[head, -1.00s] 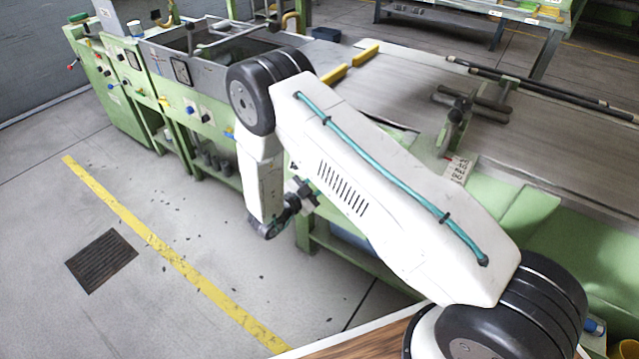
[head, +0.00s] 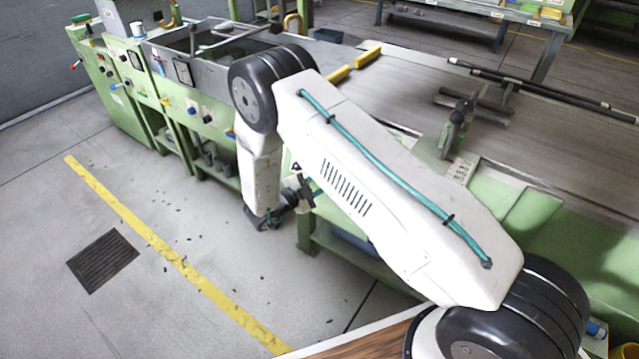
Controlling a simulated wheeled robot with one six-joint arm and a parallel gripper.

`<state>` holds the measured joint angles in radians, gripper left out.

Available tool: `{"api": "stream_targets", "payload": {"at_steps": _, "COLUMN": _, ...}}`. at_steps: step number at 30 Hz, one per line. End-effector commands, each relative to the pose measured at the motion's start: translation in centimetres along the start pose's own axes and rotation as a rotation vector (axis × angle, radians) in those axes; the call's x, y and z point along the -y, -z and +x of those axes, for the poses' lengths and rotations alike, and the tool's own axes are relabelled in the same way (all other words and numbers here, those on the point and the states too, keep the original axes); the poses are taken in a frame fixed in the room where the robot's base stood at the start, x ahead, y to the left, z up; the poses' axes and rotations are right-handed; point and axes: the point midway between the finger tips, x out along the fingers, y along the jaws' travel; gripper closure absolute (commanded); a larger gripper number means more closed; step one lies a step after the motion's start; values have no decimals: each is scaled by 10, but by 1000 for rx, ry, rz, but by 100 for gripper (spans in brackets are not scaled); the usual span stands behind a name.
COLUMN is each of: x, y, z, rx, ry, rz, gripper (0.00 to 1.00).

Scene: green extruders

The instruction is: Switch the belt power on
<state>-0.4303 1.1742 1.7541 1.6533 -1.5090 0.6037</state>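The green machine (head: 175,115) carries several knobs and switches on its front panels. A blue knob (head: 114,86) and a red-tipped lever (head: 77,65) show on the far left panel. Dark knobs (head: 207,118) show on the nearer panel, left of my arm. I cannot tell which one is the belt power control; labels are too small to read. My gripper (head: 306,191) is at the dark end of my folded arm, low in front of the machine and apart from the panel knobs. It is small and partly hidden by my arm, so its fingers cannot be made out.
The wide grey conveyor belt (head: 400,95) runs behind my arm, with yellow bars (head: 367,55) at its edge. The grey floor left of the arm is clear, with a yellow line (head: 150,235) and a dark floor grate (head: 103,260).

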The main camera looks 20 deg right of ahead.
Motion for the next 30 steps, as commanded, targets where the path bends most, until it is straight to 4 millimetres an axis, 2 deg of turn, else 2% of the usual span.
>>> {"api": "stream_targets", "payload": {"at_steps": 3, "x": -2, "y": 1, "z": 0, "rx": -1, "ry": -2, "rz": -2, "gripper": 93}}
{"api": "stream_targets", "payload": {"at_steps": 4, "x": -2, "y": 1, "z": 0, "rx": -1, "ry": -2, "rz": -3, "gripper": 67}}
{"api": "stream_targets", "payload": {"at_steps": 6, "x": -2, "y": 0, "z": 0, "rx": -1, "ry": -1, "rz": -3, "gripper": 49}}
{"api": "stream_targets", "payload": {"at_steps": 17, "x": 0, "y": 0, "z": -5, "rx": 1, "ry": 1, "rz": -2, "gripper": 49}}
{"api": "stream_targets", "payload": {"at_steps": 30, "x": -1, "y": 0, "z": -71, "rx": 0, "ry": 1, "rz": -2, "gripper": 49}}
